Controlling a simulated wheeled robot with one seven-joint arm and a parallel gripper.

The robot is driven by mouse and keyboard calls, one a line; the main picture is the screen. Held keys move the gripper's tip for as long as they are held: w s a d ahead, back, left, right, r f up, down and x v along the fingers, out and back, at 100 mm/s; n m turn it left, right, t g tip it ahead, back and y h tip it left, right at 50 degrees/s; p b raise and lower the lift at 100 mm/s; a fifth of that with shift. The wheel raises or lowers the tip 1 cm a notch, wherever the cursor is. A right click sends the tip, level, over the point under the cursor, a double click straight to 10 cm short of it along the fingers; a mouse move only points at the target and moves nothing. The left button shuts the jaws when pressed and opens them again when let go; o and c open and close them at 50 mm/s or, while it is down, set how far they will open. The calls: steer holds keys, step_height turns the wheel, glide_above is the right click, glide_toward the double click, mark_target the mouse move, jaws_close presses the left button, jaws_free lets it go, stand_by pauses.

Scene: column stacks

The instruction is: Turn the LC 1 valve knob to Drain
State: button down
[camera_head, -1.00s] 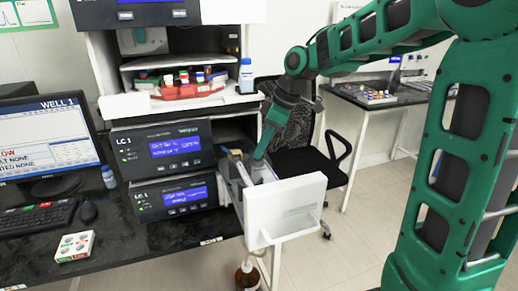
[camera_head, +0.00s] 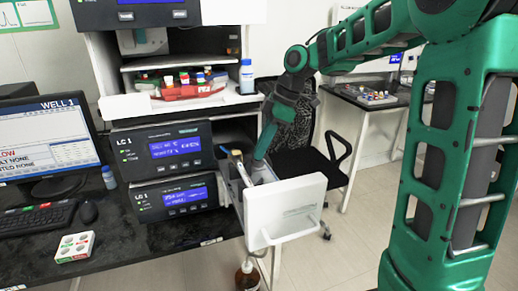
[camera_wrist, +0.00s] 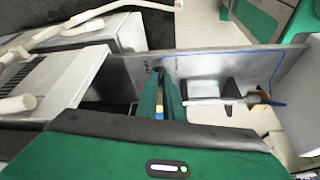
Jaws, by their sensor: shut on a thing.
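The LC 1 module's white-fronted drawer (camera_head: 290,212) is pulled out to the right of the LC 1 units (camera_head: 172,195). My gripper (camera_head: 257,170) reaches down into it from above, behind the white front. In the wrist view my gripper's two green fingers (camera_wrist: 166,72) are close together at a grey metal plate (camera_wrist: 210,66) inside the drawer. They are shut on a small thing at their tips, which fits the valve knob. The knob is almost wholly hidden by the fingers, and its markings and pointing direction cannot be read.
A pale stick-like part (camera_head: 238,158) stands in the drawer left of my gripper. In the wrist view a thin dark and blue piece (camera_wrist: 262,98) lies right of the fingers. A brown bottle (camera_head: 247,275) stands below the drawer. A black chair (camera_head: 310,165) is close behind my arm.

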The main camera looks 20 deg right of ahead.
steer(key=c, duration=1.9)
jaws_free()
steer(key=shift+d, duration=0.1)
steer(key=w+v, duration=0.1)
steer(key=v, duration=0.9)
steer(key=shift+s+r, duration=0.35)
steer(key=shift+s, duration=0.1)
steer(key=shift+d, duration=0.15)
